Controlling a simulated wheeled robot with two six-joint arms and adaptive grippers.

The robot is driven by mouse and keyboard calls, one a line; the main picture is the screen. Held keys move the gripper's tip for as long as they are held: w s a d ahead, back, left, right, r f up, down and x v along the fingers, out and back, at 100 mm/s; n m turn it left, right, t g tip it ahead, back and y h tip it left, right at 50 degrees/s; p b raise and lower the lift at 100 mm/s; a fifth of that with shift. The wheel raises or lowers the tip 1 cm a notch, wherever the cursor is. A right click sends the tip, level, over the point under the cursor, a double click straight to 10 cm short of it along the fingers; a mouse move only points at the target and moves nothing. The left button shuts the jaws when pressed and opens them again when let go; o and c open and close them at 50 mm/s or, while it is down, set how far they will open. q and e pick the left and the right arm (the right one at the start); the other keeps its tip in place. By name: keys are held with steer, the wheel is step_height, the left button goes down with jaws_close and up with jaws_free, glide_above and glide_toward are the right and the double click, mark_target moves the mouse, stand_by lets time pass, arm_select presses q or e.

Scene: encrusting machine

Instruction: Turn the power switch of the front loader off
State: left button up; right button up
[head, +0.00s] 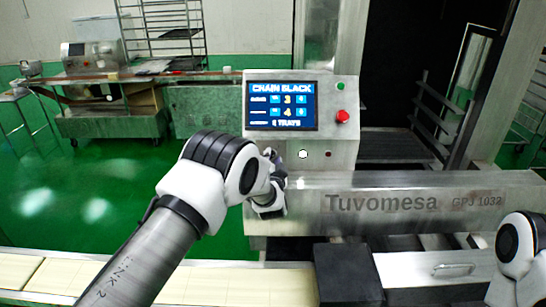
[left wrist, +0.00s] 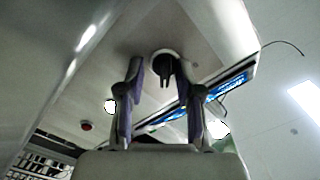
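The front loader (head: 418,204) is a grey metal machine with a control panel. Its power switch shows in the left wrist view as a black rotary knob (left wrist: 164,72) on a round pale base. In the head view my left gripper and arm seem to hide the switch. My left gripper (head: 273,188) is at the panel's lower left corner. In the left wrist view its two fingers (left wrist: 158,75) are apart, with the knob in line between their tips. I cannot tell whether they touch it. Only part of my right arm shows at the right edge; its gripper is out of view.
The panel has a lit screen (head: 282,106), a green button (head: 340,86), a red button (head: 343,117) and a white round light (head: 303,154). Pale trays (head: 205,281) lie along the front. A dark block (head: 347,274) stands below the machine.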

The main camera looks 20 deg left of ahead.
arm_select(q)
steer(key=shift+s+r, duration=0.3)
steer(key=shift+c, duration=0.3)
steer(key=shift+s+r, duration=0.2)
jaws_close()
steer(key=shift+d, duration=0.1)
arm_select(e)
steer(key=shift+s+r, duration=0.1)
steer(key=shift+s, duration=0.25)
arm_select(q)
steer(key=n+b, duration=0.2)
steer(key=b, duration=0.1)
steer(key=shift+f, duration=0.1)
steer(key=n+b, duration=0.8)
steer(key=a+n+b, duration=0.1)
steer(key=n+b, duration=0.3)
steer(key=shift+n, duration=0.4)
steer(key=shift+s+n+b, duration=0.1)
steer(key=shift+n+b, duration=1.5)
steer(key=shift+b, duration=0.15)
arm_select(e)
step_height(320, 180, down, 18)
steer(key=shift+f, duration=0.2)
arm_select(q)
steer(key=shift+r, duration=0.2)
